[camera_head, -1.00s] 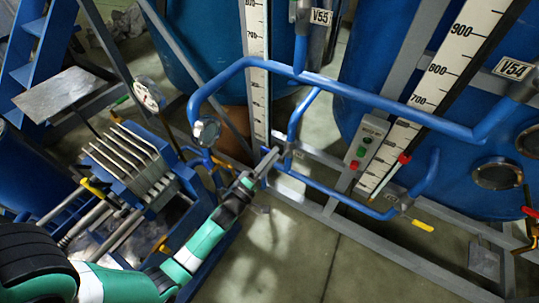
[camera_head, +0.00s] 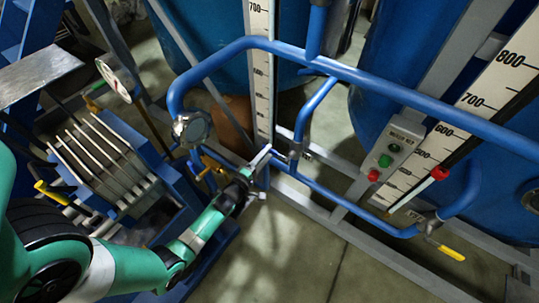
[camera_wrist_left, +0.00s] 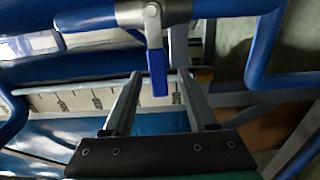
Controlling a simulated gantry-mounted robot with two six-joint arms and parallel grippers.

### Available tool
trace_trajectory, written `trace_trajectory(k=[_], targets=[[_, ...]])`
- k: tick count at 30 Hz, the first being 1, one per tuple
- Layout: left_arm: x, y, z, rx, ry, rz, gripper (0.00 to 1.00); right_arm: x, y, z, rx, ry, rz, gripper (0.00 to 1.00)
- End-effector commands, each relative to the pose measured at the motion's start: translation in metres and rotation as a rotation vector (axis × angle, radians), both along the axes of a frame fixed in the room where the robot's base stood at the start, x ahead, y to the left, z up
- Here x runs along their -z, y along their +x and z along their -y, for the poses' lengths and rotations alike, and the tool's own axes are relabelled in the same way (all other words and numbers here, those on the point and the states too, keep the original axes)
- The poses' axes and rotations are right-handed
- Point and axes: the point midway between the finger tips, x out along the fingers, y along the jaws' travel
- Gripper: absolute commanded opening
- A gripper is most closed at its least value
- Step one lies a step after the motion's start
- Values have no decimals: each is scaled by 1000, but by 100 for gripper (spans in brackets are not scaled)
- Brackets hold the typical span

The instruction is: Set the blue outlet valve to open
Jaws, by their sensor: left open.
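The blue valve handle (camera_wrist_left: 157,72) hangs from a metal valve body (camera_wrist_left: 150,18) on a blue pipe in the left wrist view. My left gripper (camera_head: 260,172) is open, close to the blue pipe junction in the head view. In the left wrist view its two fingers are spread to either side of the handle, with visible gaps on both sides. I cannot tell how deep the handle sits between them. In the head view the handle is too small to make out beside the gripper. My right gripper is not in view.
Blue pipes (camera_head: 350,74) cross above and right of the gripper. A yellow-handled valve (camera_head: 447,250) and a red-and-green button box (camera_head: 396,150) are at the right. A round gauge (camera_head: 114,80) and a finned blue unit (camera_head: 105,160) stand left. Grey frame rails run below.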

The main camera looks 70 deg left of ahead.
Motion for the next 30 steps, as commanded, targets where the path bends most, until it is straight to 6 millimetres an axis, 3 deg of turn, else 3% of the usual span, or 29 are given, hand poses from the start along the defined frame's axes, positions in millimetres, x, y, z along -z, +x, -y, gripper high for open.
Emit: trace_trajectory(k=[4, 13, 23, 30], targets=[[1, 16, -9, 0, 1, 1, 57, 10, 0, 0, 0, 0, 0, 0], [-1, 19, -11, 0, -1, -1, 57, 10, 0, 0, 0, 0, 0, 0], [-1, 19, -11, 0, 0, 0, 0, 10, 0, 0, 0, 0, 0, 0], [-1, 19, -11, 0, 0, 0, 0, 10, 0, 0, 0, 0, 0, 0]])
